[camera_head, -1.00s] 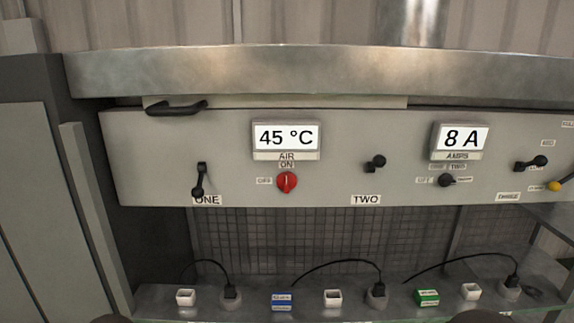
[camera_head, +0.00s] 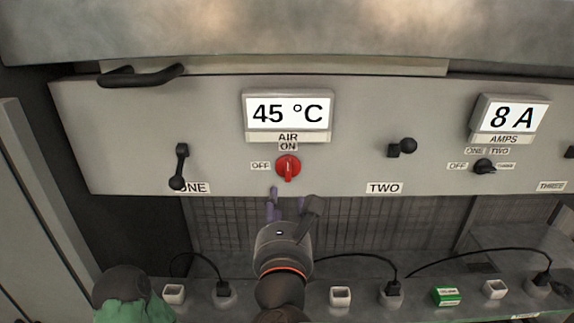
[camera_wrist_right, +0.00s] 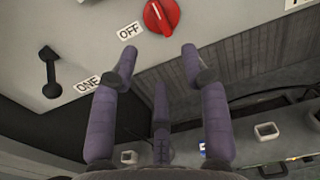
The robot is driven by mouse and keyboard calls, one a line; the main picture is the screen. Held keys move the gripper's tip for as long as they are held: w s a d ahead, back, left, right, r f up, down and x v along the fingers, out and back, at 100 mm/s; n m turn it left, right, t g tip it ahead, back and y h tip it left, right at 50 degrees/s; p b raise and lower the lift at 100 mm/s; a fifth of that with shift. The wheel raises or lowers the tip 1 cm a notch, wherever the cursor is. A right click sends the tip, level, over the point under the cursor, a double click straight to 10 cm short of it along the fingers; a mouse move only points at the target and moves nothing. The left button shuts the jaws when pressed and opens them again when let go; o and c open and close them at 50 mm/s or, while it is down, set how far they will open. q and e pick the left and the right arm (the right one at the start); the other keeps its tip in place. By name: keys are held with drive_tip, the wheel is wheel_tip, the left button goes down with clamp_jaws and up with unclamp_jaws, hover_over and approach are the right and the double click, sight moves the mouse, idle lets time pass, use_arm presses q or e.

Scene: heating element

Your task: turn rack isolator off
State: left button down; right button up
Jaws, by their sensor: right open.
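A red rotary knob (camera_head: 288,168) sits on the grey panel below the 45 °C display, with ON above it and OFF to its left. Its grip stands roughly upright, in line with ON. The knob also shows at the top of the right wrist view (camera_wrist_right: 161,14). My right gripper (camera_head: 289,202) is just below the knob in the head view, fingers spread and empty. In the right wrist view its purple fingers (camera_wrist_right: 160,66) point up toward the knob, apart from it. No label reading "rack isolator" is legible. My left gripper does not show.
Black levers stand either side, ONE (camera_head: 180,168) at left and TWO (camera_head: 402,147) at right. A smaller black selector (camera_head: 484,167) is under the 8 A display. A black handle (camera_head: 142,75) sticks out above. Plugs and cables (camera_head: 392,290) line the shelf below.

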sight(286, 170)
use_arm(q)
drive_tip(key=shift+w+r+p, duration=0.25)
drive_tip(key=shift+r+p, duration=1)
use_arm(e)
drive_tip(key=shift+m, duration=0.6)
drive_tip(key=w, duration=0.6)
drive_tip(key=w+r, duration=0.1)
drive_tip(key=w, duration=0.3)
drive_tip(key=shift+d+r, duration=0.1)
drive_tip(key=shift+s, duration=0.1)
clamp_jaws()
